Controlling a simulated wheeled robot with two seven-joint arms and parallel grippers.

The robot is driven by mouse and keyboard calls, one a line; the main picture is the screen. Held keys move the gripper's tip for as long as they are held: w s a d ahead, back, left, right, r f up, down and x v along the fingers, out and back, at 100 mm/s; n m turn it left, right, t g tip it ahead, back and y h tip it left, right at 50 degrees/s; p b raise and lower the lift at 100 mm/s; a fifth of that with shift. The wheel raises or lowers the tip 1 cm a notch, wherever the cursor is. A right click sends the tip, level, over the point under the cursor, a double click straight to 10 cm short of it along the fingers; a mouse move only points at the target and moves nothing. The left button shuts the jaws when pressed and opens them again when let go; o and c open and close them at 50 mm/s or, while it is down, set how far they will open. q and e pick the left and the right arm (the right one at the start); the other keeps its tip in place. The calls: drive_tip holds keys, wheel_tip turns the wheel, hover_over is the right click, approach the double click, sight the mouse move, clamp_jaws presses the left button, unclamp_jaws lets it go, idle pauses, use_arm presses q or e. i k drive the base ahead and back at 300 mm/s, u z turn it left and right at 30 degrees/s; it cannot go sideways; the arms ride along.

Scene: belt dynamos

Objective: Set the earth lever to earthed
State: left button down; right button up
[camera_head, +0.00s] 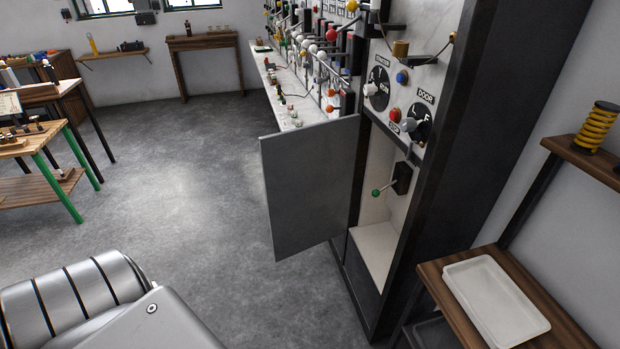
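A lever with a green knob (376,193) sticks out to the left and slightly down from a dark block (402,178) inside an open compartment of the tall dark cabinet. It is probably the earth lever; I cannot read a label beside it. The compartment's grey door (312,187) stands swung open to the left. Above the compartment is a dial marked DOOR (418,123) with a pale handle. Neither of my grippers shows. Silver parts at the bottom left look like my own arm.
A wooden stand with a white tray (496,301) is at the lower right, close to the cabinet. A shelf with a yellow coil (597,127) is above it. The panel carries a red button (395,115) and a blue one (402,77). The floor left of the door is clear.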

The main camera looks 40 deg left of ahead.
sight(375, 192)
drive_tip(key=u, duration=2.3)
drive_tip(key=i, duration=3.4)
drive_tip(key=z, duration=3.65)
drive_tip(key=i, duration=0.5)
drive_tip(key=u, duration=0.15)
